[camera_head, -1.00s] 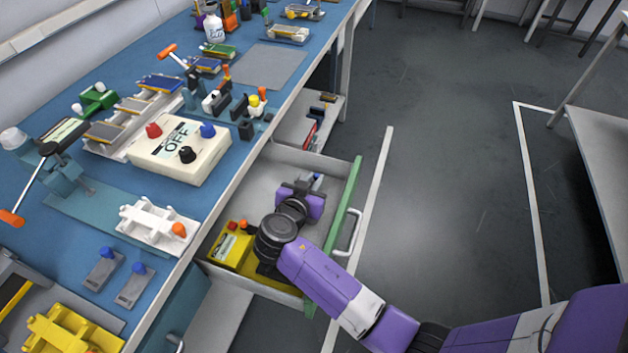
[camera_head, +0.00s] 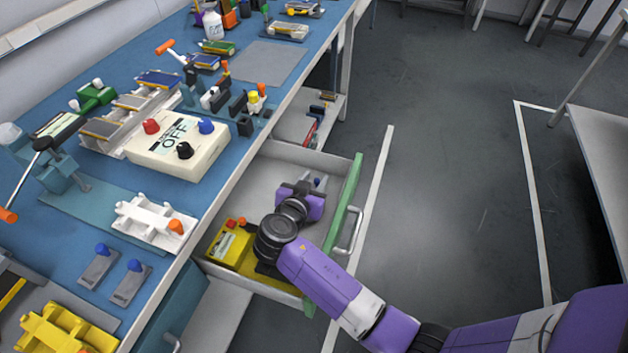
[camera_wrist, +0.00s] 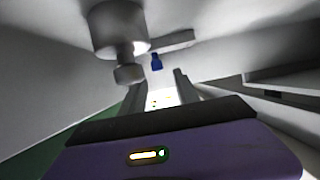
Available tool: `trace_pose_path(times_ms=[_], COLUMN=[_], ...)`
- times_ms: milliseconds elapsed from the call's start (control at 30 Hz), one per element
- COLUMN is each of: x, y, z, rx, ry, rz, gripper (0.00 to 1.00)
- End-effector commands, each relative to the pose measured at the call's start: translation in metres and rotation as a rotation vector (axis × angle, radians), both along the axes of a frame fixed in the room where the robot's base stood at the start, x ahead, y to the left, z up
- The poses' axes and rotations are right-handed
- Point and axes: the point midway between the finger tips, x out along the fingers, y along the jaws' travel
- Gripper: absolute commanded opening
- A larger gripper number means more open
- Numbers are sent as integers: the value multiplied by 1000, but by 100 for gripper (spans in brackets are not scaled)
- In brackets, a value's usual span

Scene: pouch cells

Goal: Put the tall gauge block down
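My gripper (camera_head: 315,183) reaches down into the open drawer (camera_head: 262,163). In the wrist view its two dark fingers (camera_wrist: 160,85) stand apart, with a gap between them. A small blue knob (camera_wrist: 157,62) shows just beyond the fingertips, beside a grey bar (camera_wrist: 178,41); this looks like the gauge block. The same blue knob (camera_head: 317,182) shows between the fingers in the head view. The block's body is mostly hidden, so I cannot tell its height or exactly how it rests. I see no finger pressed on it.
A yellow box (camera_head: 230,243) with red and orange knobs sits at the drawer's near end, beside my wrist. The green drawer front (camera_head: 345,205) stands right of my gripper. A grey stepped cylinder (camera_wrist: 122,40) is close in the wrist view. Two blue-knobbed grey plates (camera_head: 100,268) lie on the bench.

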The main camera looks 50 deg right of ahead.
Motion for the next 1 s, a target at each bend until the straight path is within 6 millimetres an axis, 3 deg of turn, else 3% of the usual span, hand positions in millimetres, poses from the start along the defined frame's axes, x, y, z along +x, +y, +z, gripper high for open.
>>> trace_pose_path(times_ms=[267, 700, 1000], x=[0, -29, -38], y=[0, 81, 104], z=[18, 48, 58], rx=[0, -1, 0], ry=[0, -1, 0], rz=[0, 3, 0], gripper=[37, 37, 37])
